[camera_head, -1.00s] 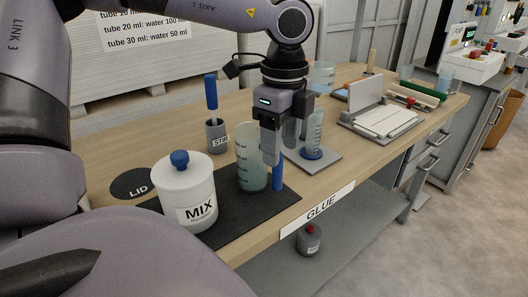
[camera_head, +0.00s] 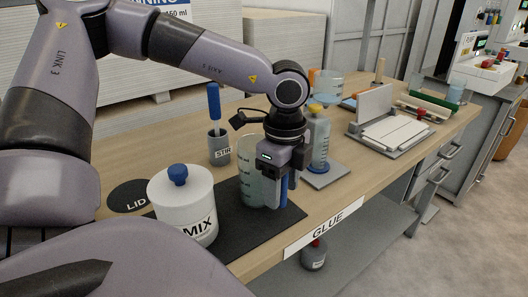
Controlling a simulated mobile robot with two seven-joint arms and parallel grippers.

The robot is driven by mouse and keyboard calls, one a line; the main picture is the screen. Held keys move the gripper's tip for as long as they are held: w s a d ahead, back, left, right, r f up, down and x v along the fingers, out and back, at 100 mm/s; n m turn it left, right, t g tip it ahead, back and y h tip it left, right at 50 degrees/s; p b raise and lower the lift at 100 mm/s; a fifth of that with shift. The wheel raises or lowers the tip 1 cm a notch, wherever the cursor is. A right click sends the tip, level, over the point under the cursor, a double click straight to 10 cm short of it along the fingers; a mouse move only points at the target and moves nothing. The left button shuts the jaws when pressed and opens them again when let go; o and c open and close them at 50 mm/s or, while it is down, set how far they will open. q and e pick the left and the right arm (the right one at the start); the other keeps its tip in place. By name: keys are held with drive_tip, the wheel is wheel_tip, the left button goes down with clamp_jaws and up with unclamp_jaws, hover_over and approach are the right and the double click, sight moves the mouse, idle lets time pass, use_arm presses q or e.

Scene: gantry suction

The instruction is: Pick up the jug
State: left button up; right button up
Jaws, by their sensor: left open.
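The jug (camera_head: 248,182) is a clear, marked vessel with a blue handle (camera_head: 284,190). It stands upright on the black mat (camera_head: 232,232), in the middle of the head view. My left gripper (camera_head: 279,203) points down at the jug's right side, its fingers low by the blue handle. The gripper is open. The fingers and gripper body hide part of the jug and most of the handle, so I cannot tell whether they touch. My right gripper is not in view.
A white MIX pot (camera_head: 184,207) with a blue knob stands left of the jug. A STIR cup (camera_head: 219,148) holds a blue-handled tool behind it. A measuring cylinder (camera_head: 319,142) stands on a grey plate to the right. The table's front edge bears a GLUE label (camera_head: 327,228).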

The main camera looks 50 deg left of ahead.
use_arm(q)
drive_tip(key=shift+f, duration=0.1)
clamp_jaws()
